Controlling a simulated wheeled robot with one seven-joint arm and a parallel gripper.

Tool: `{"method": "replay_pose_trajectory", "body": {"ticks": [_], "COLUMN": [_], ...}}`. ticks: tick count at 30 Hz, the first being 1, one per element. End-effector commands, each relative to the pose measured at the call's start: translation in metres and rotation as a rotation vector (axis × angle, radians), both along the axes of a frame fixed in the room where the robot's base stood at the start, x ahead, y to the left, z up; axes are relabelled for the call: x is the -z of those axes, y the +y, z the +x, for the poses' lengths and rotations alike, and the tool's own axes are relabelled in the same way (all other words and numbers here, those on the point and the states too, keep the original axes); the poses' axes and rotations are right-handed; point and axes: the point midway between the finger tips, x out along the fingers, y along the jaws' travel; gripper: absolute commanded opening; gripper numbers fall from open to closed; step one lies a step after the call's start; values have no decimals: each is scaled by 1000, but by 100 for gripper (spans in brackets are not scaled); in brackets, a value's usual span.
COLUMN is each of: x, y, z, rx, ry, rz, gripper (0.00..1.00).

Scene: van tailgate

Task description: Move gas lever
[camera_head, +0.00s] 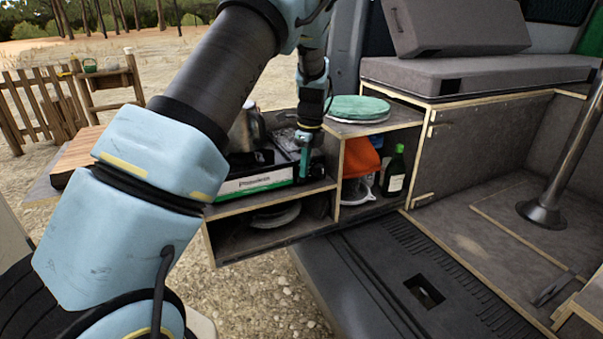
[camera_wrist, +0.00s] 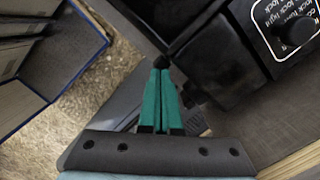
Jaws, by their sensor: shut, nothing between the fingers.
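The black camping stove (camera_head: 262,184) with a white and green front label sits on the wooden shelf unit at the van's tailgate. Its black control knob (camera_wrist: 298,30), ringed by white lettering, shows at the top right of the wrist view. My gripper (camera_head: 304,176) points down at the stove's right front end. In the wrist view its green fingers (camera_wrist: 163,66) are closed together with nothing between them. Their tips are close to the stove's dark body, left of the knob. Whether they touch it I cannot tell. I cannot clearly make out the gas lever among the dark parts there.
A metal kettle (camera_head: 246,130) stands on the stove, partly behind my arm. A round green-topped item (camera_head: 358,108) sits on the shelf top to the right. An orange item (camera_head: 360,157) and a dark green bottle (camera_head: 395,172) are in the compartment below.

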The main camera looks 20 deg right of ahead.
Motion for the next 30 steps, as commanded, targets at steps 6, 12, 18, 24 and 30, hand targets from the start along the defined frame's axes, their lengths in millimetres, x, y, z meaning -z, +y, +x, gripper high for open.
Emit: {"method": "replay_pose_trajectory", "body": {"ticks": [6, 12, 18, 24, 30], "x": [-11, -10, -15, -47, -86], "y": [-18, -19, -20, -23, -25], "z": [-18, -19, -19, -20, -23], "rx": [3, 1, 1, 1, 1], "ry": [0, -1, -1, -4, -3], "rz": [-1, -1, -3, -6, -3], "gripper": [0, 0, 0, 0, 0]}}
